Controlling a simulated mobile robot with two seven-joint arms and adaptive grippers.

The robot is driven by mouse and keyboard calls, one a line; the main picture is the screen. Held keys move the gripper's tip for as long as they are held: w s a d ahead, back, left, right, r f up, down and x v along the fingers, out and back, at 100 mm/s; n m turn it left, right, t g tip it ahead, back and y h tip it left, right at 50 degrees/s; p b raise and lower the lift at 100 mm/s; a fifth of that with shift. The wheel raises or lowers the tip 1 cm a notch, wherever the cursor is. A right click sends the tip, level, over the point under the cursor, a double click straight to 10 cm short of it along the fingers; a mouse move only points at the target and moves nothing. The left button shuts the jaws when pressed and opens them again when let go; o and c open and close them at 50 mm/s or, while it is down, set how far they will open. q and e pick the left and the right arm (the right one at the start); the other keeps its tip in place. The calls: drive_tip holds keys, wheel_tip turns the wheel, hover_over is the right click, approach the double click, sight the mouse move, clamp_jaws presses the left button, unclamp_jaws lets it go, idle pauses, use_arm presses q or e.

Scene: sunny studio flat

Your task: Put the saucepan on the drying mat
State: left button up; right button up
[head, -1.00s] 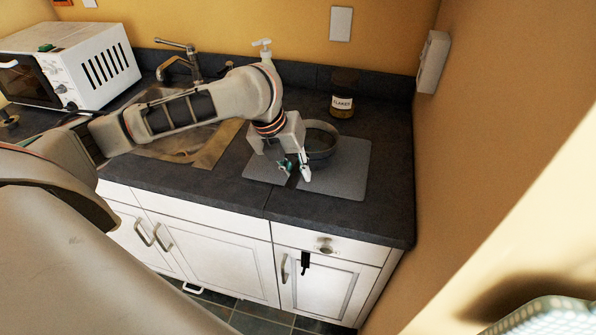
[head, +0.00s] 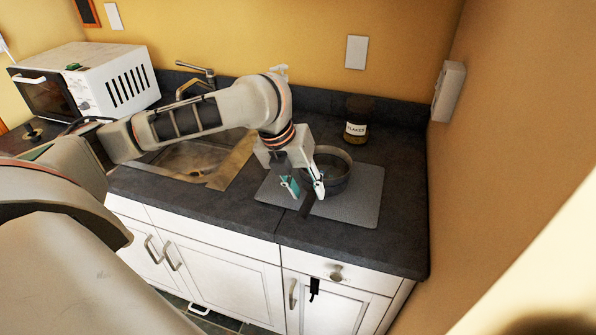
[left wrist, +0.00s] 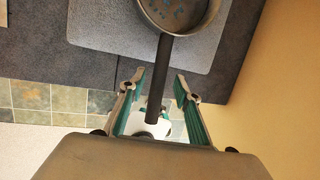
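The dark grey saucepan (head: 338,172) stands upright on the grey drying mat (head: 362,205), its handle pointing toward the counter's front edge. The left wrist view shows the pan (left wrist: 180,12) at the top, with the mat (left wrist: 105,28) around it. My left gripper (head: 304,190) is over the handle at the mat's front part. In the left wrist view its green-padded fingers (left wrist: 158,92) are spread, with the black handle (left wrist: 159,80) between them and gaps on both sides. My right gripper is in no view.
A labelled jar (head: 357,120) stands behind the mat. The sink (head: 195,158) and tap (head: 198,80) are left of it, then a white microwave (head: 115,82). The orange wall (head: 505,110) closes off the right. White cabinets (head: 215,265) are below the counter.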

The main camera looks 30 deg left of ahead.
use_arm(q)
drive_tip(key=v, duration=0.8)
drive_tip(key=shift+s, duration=0.1)
